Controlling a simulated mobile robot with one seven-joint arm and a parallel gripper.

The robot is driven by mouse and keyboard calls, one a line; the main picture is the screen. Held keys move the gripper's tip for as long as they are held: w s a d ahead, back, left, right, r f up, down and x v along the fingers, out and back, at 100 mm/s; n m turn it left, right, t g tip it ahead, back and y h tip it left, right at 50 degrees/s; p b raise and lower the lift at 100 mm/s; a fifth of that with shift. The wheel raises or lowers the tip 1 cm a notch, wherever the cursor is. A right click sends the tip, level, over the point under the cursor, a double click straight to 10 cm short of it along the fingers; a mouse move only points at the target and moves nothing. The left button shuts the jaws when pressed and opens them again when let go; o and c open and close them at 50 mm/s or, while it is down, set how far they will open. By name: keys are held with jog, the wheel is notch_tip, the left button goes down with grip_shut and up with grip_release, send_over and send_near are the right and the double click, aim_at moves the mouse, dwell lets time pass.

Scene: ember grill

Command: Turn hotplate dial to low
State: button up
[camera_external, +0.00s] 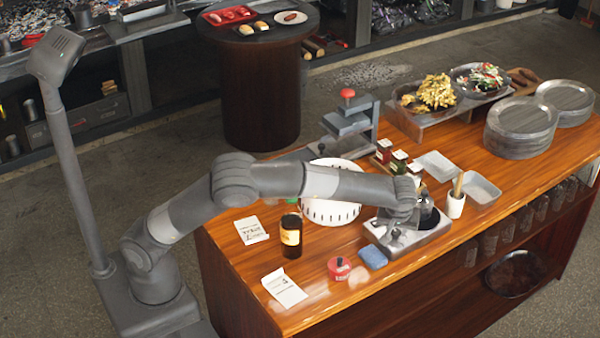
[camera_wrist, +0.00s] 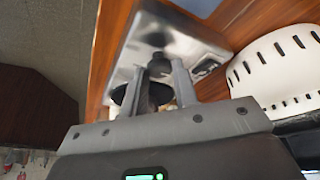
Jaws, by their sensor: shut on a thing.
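The hotplate (camera_external: 437,236) is a silver metal box near the table's front edge, with a dark rounded vessel (camera_external: 428,214) on top. My gripper (camera_external: 397,232) reaches down at the hotplate's left end. In the wrist view, the hotplate's metal surface (camera_wrist: 190,45) lies past the fingers. My gripper (camera_wrist: 160,72) is shut on a dark knob-like piece, which appears to be the dial; the fingers hide most of it. The dial's setting and markings cannot be read.
A blue sponge (camera_external: 374,257) and a red-topped round container (camera_external: 339,268) stand just left of the hotplate. A white slotted bowl (camera_external: 330,210) is behind the arm; it also shows in the wrist view (camera_wrist: 275,75). A white cup (camera_external: 455,205) stands right of the hotplate.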

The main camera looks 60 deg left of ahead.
jog(key=m, duration=0.2)
jog(key=m+h, duration=0.1)
jog(key=m, duration=0.1)
jog(key=m+t+h, duration=0.1)
jog(key=m, duration=0.1)
jog(key=shift+s+a, duration=0.15)
jog(key=shift+a, duration=0.15)
jog(key=m+h, duration=0.2)
jog(key=m, duration=0.3)
jog(key=shift+a, duration=0.1)
jog(key=shift+m, duration=0.3)
jog(key=o, duration=1)
jog(key=v, duration=1)
jog(key=shift+s+a+r, duration=0.1)
jog(key=shift+a+r, duration=0.1)
jog(key=shift+r, duration=0.2)
